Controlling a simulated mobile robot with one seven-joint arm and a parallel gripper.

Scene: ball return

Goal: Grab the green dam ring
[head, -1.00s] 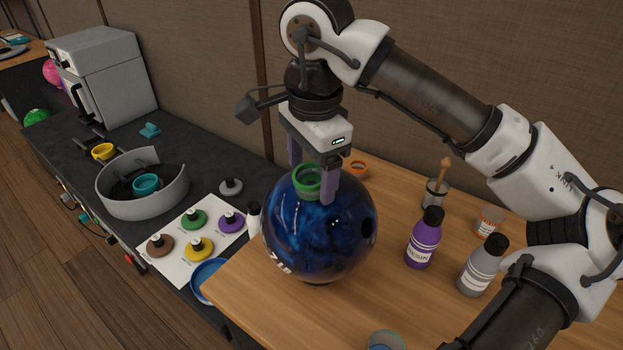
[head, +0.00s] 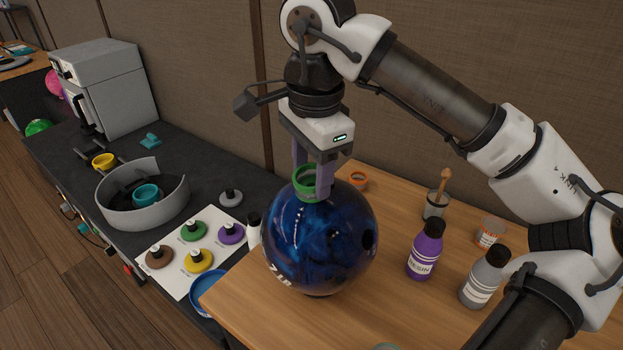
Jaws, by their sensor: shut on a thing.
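The green dam ring (head: 305,186) is at the top of a dark blue bowling ball (head: 318,240), which stands on the wooden table. My gripper (head: 313,182) points down over the ball with its purple-grey fingers shut on the ring, one on each side. The ring looks to be at the ball's surface; I cannot tell whether it still touches. The far finger is partly hidden behind the ring.
A purple resin bottle (head: 425,249), a grey bottle (head: 484,274), a cup with a wooden stick (head: 436,205) and an orange ring (head: 357,181) stand on the table. To the left, a dark counter holds a grey curved tray (head: 127,210) and a white card (head: 172,270) with coloured knobs.

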